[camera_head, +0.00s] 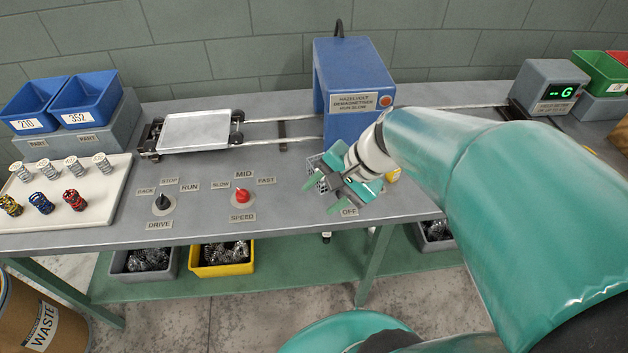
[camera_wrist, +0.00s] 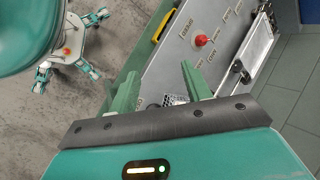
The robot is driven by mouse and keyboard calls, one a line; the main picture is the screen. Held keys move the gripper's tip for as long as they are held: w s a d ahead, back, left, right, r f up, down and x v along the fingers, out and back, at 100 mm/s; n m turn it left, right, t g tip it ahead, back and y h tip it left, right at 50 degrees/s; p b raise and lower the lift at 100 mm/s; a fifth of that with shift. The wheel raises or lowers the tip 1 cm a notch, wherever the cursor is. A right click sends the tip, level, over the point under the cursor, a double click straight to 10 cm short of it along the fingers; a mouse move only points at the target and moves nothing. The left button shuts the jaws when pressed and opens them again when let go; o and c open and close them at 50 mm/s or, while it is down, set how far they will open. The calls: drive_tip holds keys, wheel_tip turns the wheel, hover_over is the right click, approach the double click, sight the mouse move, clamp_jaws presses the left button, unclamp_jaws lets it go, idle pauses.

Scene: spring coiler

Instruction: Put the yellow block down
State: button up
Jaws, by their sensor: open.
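A small yellow patch (camera_head: 393,175) shows on the bench just right of my gripper, mostly covered by my arm; I cannot tell whether it is the yellow block. My gripper (camera_head: 326,193) hangs over the bench's front part, left of the patch and near the OFF label. Its fingers are apart, and no yellow block shows between them. In the wrist view the open fingers (camera_wrist: 162,75) have a small checkered thing (camera_wrist: 176,99) beyond them, partly hidden by the gripper.
The blue demagnetiser (camera_head: 347,85) stands behind my gripper over rails. A flat carriage (camera_head: 195,131) sits on the rails at left. The red speed knob (camera_head: 242,196) and black drive knob (camera_head: 162,202) are on the bench left of my gripper. A white spring tray (camera_head: 100,212) lies far left.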

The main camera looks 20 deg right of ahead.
drive_tip(key=s+a+r+n+t+h, duration=0.2)
drive_tip(key=r+n, duration=0.5)
drive_tip(key=n, duration=0.4)
drive_tip(key=s+a+h, duration=0.1)
drive_tip(key=s+h, duration=0.1)
drive_tip(key=h, duration=0.1)
drive_tip(key=shift+s+a+r, duration=0.25)
drive_tip(key=shift+s+r, duration=0.05)
drive_tip(key=shift+s, duration=0.05)
drive_tip(key=shift+o, duration=0.4)
drive_tip(key=c, duration=0.4)
drive_tip(key=shift+o, duration=0.2)
drive_tip(key=shift+a, duration=0.15)
